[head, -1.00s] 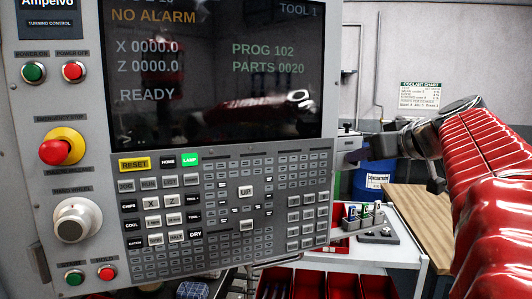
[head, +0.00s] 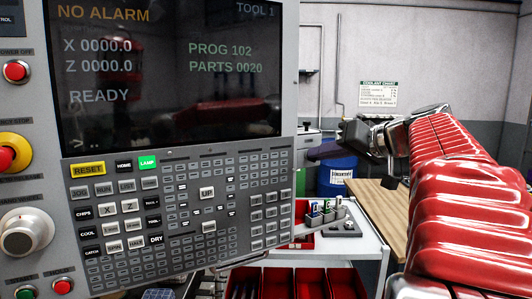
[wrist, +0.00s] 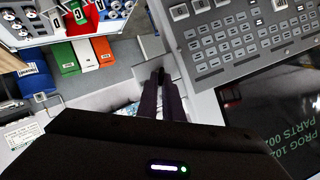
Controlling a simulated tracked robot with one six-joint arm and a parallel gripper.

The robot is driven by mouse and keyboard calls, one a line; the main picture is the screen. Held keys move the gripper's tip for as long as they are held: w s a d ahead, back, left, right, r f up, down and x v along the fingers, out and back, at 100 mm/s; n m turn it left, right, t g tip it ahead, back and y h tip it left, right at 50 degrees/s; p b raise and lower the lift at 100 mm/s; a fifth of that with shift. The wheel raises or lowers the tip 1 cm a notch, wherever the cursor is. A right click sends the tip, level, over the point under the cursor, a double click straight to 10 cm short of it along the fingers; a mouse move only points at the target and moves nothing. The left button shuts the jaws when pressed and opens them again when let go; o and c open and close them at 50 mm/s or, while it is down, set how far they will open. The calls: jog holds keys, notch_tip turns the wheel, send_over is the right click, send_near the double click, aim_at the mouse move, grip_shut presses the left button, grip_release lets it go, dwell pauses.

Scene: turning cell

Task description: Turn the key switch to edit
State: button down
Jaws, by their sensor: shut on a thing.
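The control panel (head: 180,165) fills the left of the head view, with its screen reading NO ALARM and READY. Its keypad also shows in the wrist view (wrist: 235,40). I cannot make out a key switch in either view. My gripper (head: 318,152) is out to the right of the panel in the head view, clear of it. In the wrist view my gripper (wrist: 161,80) has its fingers close together on a small dark thing (wrist: 160,74) at the tips. That thing is too small to identify.
A blue drum (head: 336,178) and a wooden bench top (head: 385,205) are further right. A coolant chart (head: 378,94) hangs on the back wall. Free air lies between panel and arm.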

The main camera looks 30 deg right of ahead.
jog(key=m+t+y, duration=0.1)
jog(key=m, duration=0.2)
jog(key=f+m+t+y, duration=0.1)
jog(key=m, duration=0.2)
jog(key=d+m+t+y, duration=0.1)
jog(key=m, duration=0.2)
jog(key=shift+f+m+y, duration=0.3)
jog(key=shift+y, duration=0.1)
jog(key=shift+d, duration=0.1)
dwell(0.3)
jog(key=c, duration=1.9)
grip_release()
jog(key=shift+s, duration=0.15)
jog(key=v, duration=1.3)
jog(key=shift+s+f, duration=0.2)
jog(key=shift+s, duration=0.15)
